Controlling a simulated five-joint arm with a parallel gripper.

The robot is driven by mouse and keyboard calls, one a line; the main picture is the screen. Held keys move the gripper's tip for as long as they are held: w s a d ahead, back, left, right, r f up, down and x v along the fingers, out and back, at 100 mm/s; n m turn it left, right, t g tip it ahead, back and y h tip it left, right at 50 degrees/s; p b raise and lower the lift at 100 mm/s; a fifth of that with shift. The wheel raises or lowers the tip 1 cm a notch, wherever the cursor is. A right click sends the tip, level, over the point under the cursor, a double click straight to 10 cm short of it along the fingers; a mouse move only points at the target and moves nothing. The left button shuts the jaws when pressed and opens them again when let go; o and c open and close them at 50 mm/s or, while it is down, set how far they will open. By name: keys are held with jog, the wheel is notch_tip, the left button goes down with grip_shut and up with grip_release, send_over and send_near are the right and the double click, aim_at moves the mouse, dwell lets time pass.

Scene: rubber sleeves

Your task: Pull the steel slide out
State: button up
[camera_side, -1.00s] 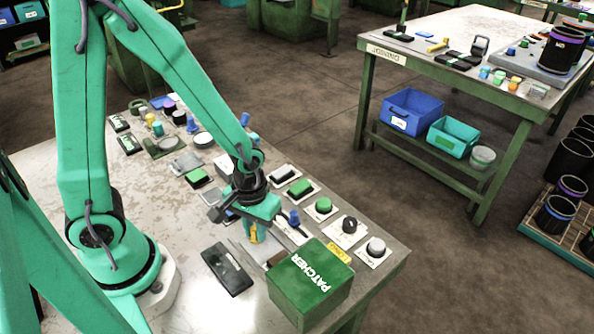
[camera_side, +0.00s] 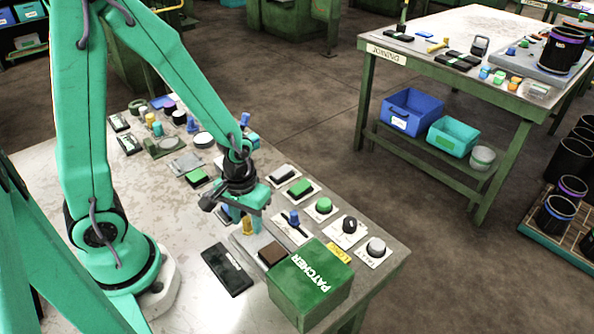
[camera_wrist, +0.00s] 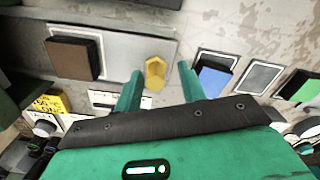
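A flat grey plate (camera_side: 262,239), which looks like the steel slide, lies on the near table. It carries a yellow knob (camera_side: 248,226) and a dark brown block (camera_side: 271,254). In the wrist view the plate (camera_wrist: 120,67), the six-sided yellow knob (camera_wrist: 155,72) and the brown block (camera_wrist: 73,58) show from above. My gripper (camera_side: 247,213) is just above and behind the knob, pointing down. In the wrist view its two fingers (camera_wrist: 160,72) are apart, with the knob between their tips in the picture and nothing gripped.
A black flat case (camera_side: 227,269) lies left of the plate. Labelled cards with knobs and buttons, such as a green button (camera_side: 323,205), line the right edge. A blue block (camera_wrist: 214,80) sits right of my fingers.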

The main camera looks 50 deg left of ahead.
jog(key=shift+r, duration=0.2)
jog(key=shift+r, duration=3.7)
jog(key=shift+r, duration=0.5)
jog(key=s+a+r+m+t, duration=0.2)
jog(key=s+r+m+t, duration=0.1)
jog(key=r, duration=1.1)
jog(key=shift+s+r+m+t, duration=0.25)
jog(key=shift+m+t, duration=0.55)
jog(key=shift+t, duration=0.5)
jog(key=shift+w, duration=0.1)
